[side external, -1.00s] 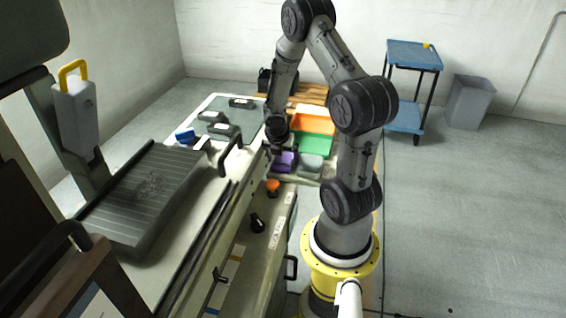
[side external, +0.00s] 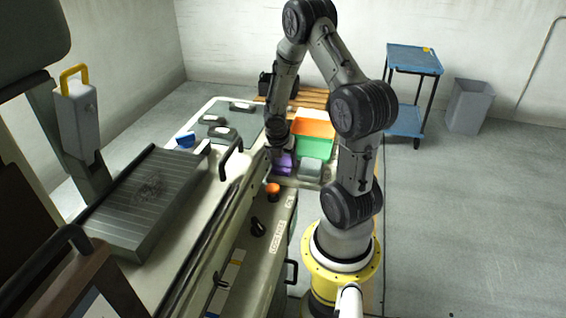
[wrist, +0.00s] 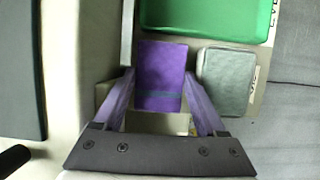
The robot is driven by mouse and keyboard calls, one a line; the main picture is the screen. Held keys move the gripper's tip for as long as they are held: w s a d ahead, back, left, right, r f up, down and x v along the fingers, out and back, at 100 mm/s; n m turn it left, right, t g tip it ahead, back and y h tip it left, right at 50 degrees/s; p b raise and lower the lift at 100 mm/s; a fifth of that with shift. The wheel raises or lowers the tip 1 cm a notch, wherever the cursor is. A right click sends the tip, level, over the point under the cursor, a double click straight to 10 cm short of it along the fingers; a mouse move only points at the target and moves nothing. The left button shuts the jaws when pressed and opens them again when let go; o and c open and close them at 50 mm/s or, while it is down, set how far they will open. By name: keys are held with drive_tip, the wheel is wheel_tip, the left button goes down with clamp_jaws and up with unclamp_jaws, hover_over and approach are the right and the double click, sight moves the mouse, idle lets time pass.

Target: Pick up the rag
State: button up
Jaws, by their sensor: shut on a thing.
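The rag looks like a flat, folded purple piece (wrist: 160,65) with a dark band across it. In the wrist view it fills the gap between the two fingers of my gripper (wrist: 160,77), and the fingertips press on its left and right edges. In the side view the purple rag (side external: 285,163) shows just below my gripper (side external: 275,148), partly hidden by it. I cannot tell whether the rag touches the surface below.
A grey block-like piece (wrist: 227,80) lies close to the right of the rag. A green bin (wrist: 205,18) stands just beyond, with an orange bin (side external: 314,121) behind it. A ribbed dark machine cover (side external: 145,200) is at left. Open floor lies at right.

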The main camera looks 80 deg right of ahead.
drive_tip(key=shift+r, duration=0.4)
wheel_tip(320, 180, up, 2)
drive_tip(key=a+r, duration=0.1)
drive_tip(key=r, duration=0.1)
drive_tip(key=s+a+r, duration=0.2)
drive_tip(key=r, duration=0.1)
drive_tip(key=shift+s+a+r, duration=0.25)
drive_tip(key=shift+a+r, duration=0.1)
drive_tip(key=s+a+r, duration=0.4)
drive_tip(key=s+a, duration=0.1)
drive_tip(key=a, duration=0.3)
drive_tip(key=shift+s+r, duration=0.2)
drive_tip(key=shift+s, duration=0.05)
drive_tip(key=o, duration=0.7)
drive_tip(key=shift+c, duration=0.2)
drive_tip(key=c, duration=0.5)
